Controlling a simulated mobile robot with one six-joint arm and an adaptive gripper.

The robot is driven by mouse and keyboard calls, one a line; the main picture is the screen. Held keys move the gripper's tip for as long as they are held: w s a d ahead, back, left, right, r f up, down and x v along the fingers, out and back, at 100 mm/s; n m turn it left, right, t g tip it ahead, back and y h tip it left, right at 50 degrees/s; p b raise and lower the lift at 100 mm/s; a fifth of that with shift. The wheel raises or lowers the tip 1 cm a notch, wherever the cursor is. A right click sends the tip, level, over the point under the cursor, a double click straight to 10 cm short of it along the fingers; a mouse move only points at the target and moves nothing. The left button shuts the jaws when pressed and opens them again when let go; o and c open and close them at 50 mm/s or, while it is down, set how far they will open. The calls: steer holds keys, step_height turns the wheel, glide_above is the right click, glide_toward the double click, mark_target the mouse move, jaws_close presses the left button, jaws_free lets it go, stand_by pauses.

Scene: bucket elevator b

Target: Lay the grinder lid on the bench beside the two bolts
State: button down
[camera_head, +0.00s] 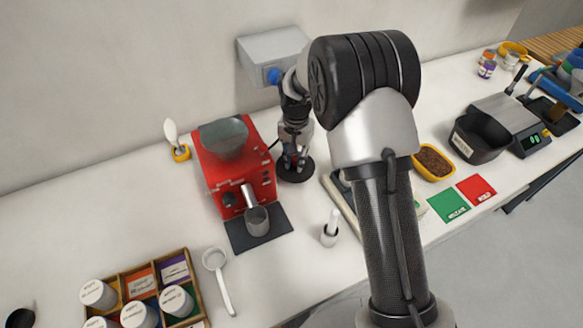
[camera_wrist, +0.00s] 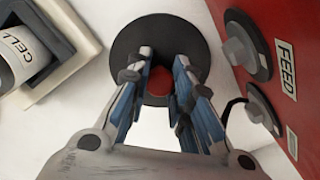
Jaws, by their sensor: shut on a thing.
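The grinder lid is a black disc (camera_head: 296,171) with a red centre knob. In the head view it appears over the white bench just right of the red grinder (camera_head: 232,170). In the wrist view the lid (camera_wrist: 125,68) fills the top middle, and its red knob (camera_wrist: 160,85) sits between the fingertips. My gripper (camera_wrist: 160,72) is shut on this knob from above. I cannot tell whether the lid touches the bench. The wrist view shows two grey knobs with black round bases (camera_wrist: 240,50) by the red FEED side; I cannot tell whether they are the bolts.
The red grinder side (camera_wrist: 262,28) stands close right of the lid in the wrist view. A light frame with a CELL cylinder (camera_wrist: 22,58) lies at left. A grey wall box (camera_head: 272,52) is behind my arm.

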mark_target(291, 167)
steer(key=shift+s+a, duration=0.15)
steer(key=shift+a, duration=0.3)
step_height(291, 167, down, 4)
steer(key=b, duration=0.3)
steer(key=shift+a+r, duration=0.1)
steer(key=shift+s+r, duration=0.1)
steer(key=shift+r, duration=0.05)
steer(key=c, duration=1.9)
jaws_free()
steer(key=shift+f, duration=0.2)
steer(key=o, duration=0.5)
steer(key=shift+c, duration=0.2)
step_height(291, 167, up, 13)
steer(key=p, duration=0.3)
steer(key=shift+f, duration=0.2)
